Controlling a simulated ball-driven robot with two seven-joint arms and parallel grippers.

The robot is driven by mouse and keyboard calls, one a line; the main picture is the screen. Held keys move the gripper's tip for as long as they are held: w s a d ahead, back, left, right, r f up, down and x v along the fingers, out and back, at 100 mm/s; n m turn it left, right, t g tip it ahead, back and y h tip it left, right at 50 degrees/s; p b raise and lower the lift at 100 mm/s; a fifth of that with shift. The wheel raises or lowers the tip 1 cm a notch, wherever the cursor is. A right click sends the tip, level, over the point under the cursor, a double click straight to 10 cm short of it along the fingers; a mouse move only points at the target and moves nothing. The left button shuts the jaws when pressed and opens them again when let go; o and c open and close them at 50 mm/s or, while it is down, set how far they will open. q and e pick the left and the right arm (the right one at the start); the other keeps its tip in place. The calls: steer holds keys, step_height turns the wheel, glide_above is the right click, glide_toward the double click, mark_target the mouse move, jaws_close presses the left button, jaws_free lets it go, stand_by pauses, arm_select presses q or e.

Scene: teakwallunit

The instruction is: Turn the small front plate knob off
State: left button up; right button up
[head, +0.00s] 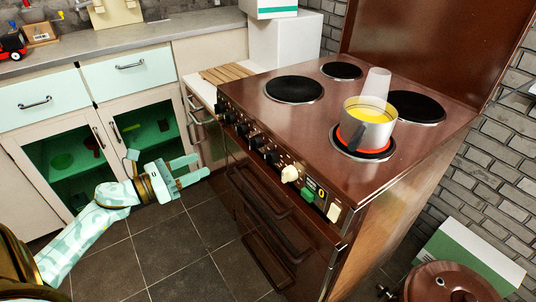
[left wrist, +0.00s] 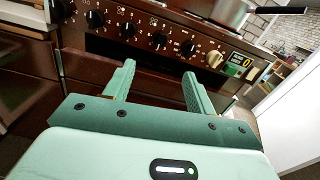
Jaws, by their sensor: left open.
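The brown stove has a row of knobs along its front panel, several black ones (head: 255,142) and one cream knob (head: 290,173) at the right end. The black knobs (left wrist: 157,40) and cream knob (left wrist: 215,60) also show in the left wrist view. I cannot tell which knob belongs to which plate. The front right plate (head: 345,152) glows red under a metal pot (head: 380,133) with yellow contents. My left gripper (head: 203,168) is open and empty, left of the stove front and apart from the knobs. It also shows in the left wrist view (left wrist: 159,72). My right gripper is not seen.
A green switch (head: 307,195) and a display sit right of the cream knob. Oven handles (head: 262,190) stick out below. Cabinets with open-looking green interiors (head: 62,160) are at left. A brown lidded bin (head: 450,285) stands at lower right.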

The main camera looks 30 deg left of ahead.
arm_select(q)
steer(key=m, duration=0.1)
steer(key=b, duration=0.3)
glide_toward(250, 144)
steer(key=x, duration=0.9)
steer(key=shift+a+f, duration=0.1)
steer(key=shift+f, duration=0.15)
steer(key=shift+w, duration=0.35)
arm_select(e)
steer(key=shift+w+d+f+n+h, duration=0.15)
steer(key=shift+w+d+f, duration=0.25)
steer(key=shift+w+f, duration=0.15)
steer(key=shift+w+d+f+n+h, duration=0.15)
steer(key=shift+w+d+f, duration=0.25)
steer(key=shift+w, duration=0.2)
arm_select(q)
steer(key=shift+r, duration=0.1)
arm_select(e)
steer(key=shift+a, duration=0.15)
arm_select(q)
steer(key=c, duration=1)
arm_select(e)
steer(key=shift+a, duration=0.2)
